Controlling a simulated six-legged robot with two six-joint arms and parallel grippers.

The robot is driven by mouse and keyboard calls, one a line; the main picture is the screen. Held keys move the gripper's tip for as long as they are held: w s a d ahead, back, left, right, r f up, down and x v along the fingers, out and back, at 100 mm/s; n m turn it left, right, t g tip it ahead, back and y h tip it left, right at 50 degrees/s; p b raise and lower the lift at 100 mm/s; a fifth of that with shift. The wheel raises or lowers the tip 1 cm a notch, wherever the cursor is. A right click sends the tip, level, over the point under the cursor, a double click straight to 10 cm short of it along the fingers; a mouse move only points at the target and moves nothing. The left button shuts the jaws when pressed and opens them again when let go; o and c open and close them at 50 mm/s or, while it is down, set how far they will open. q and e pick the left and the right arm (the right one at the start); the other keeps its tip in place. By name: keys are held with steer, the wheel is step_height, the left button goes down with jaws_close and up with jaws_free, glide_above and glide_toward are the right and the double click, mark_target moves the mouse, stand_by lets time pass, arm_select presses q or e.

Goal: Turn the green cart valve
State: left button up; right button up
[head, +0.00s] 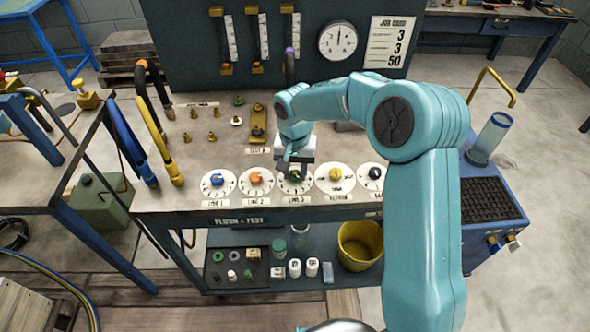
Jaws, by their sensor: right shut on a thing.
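The green cart valve (294,177) is the middle knob in a row of dialled valves along the front of the cart top (205,150). Its white dial (295,188) shows around it, partly covered by my gripper. My right gripper (292,171) reaches down from the right arm and is shut on the green valve. The exact angle of the knob is hard to read under the jaws. My left gripper is not in view.
A blue valve (217,180) and an orange valve (255,178) sit left of the green one. A yellow valve (335,175) and a black valve (374,173) sit right. A gauge panel (295,75) stands behind. A yellow bucket (360,245) is on the lower shelf.

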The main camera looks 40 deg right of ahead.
mark_target(295, 174)
steer(key=o, duration=1)
steer(key=shift+o, duration=0.2)
step_height(295, 174, up, 16)
steer(key=shift+r+p, duration=0.2)
steer(key=shift+p, duration=0.15)
